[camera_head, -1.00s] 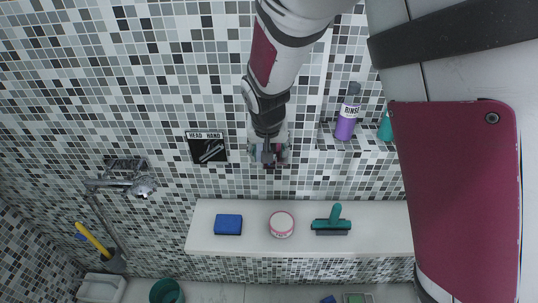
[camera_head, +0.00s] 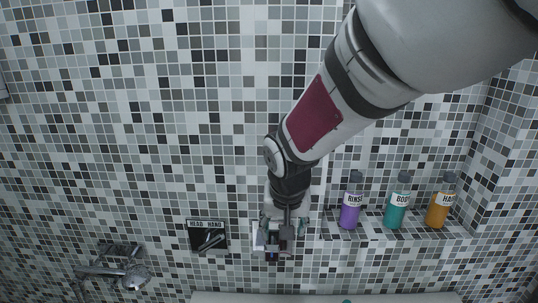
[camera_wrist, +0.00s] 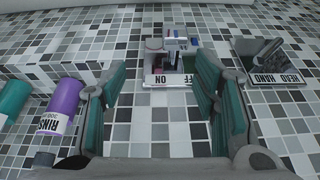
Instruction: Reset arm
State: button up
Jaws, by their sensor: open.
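My arm reaches down from the upper right in the head view. My gripper (camera_head: 279,246) is in front of the tiled wall, at about the height of the HEAD/HAND plate. In the wrist view its two teal-padded fingers (camera_wrist: 160,82) are spread apart with nothing between them. Beyond the fingertips, a wall-mounted ON/OFF switch (camera_wrist: 158,79) shows upside down, apart from the fingers. In the head view the gripper mostly hides that switch.
The black HEAD/HAND plate (camera_head: 207,237) is left of my gripper. To the right, a purple RINSE bottle (camera_head: 351,203), a teal bottle (camera_head: 396,204) and an orange bottle (camera_head: 440,206) stand in a tiled niche.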

jog(key=s+d+r+y+b, duration=0.1)
jog(key=s+d+r, duration=0.2)
jog(key=s+d, duration=0.15)
jog(key=s+d+r+b, duration=0.2)
jog(key=s+d+r, duration=0.15)
jog(key=d, duration=0.25)
jog(key=s+d+t+h+b, duration=0.1)
jog(key=s+d, duration=0.4)
jog(key=s, duration=0.4)
jog(key=shift+s+r+n+b, duration=0.15)
jog(key=shift+r+n+b, duration=0.15)
jog(key=shift+r+b, duration=0.1)
jog(key=shift+d, duration=0.1)
jog(key=shift+w, duration=0.4)
